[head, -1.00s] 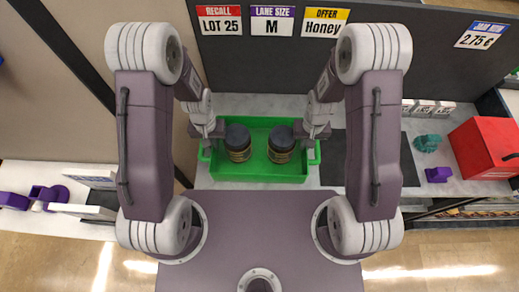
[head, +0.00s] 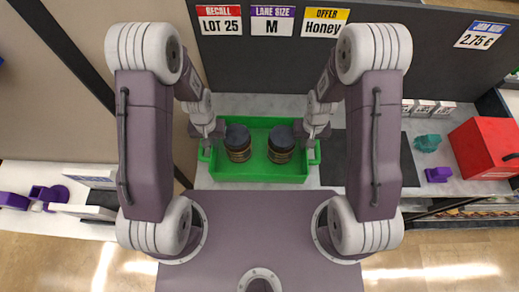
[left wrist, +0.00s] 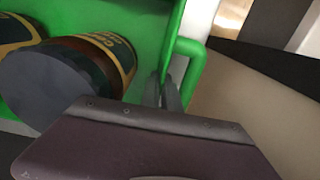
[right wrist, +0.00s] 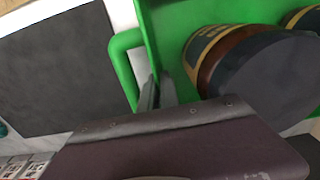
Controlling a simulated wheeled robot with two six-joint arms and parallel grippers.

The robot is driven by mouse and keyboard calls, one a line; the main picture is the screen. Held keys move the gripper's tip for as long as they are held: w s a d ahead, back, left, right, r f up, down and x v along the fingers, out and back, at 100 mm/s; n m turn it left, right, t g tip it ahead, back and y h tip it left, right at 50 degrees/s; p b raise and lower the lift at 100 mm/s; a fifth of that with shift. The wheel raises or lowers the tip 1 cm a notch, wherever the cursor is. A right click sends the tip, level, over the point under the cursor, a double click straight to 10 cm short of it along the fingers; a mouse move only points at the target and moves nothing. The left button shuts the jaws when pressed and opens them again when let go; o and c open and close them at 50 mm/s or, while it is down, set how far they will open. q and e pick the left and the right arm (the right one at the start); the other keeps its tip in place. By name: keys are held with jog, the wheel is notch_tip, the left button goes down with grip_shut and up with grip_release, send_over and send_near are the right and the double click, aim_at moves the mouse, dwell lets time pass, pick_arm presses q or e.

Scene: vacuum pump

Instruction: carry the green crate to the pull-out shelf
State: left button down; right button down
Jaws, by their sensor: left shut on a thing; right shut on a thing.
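The green crate (head: 259,176) is in front of me in the head view, over the light counter, with two dark-lidded jars (head: 238,143) (head: 281,144) standing in it. The fingertips are partly hidden behind the gripper bodies in both wrist views. I cannot tell whether the crate touches the counter. I cannot identify the pull-out shelf.
A dark mat (head: 366,158) lies right of the crate. Further right are a teal object (head: 427,142), a purple piece (head: 438,174) and a red box (head: 484,148). A dark panel with signs (head: 272,20) stands behind. Purple items (head: 48,193) lie on the left counter.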

pick_arm(q)
jog(key=shift+w+r, duration=0.1)
pick_arm(e)
jog(key=shift+w+r, duration=0.15)
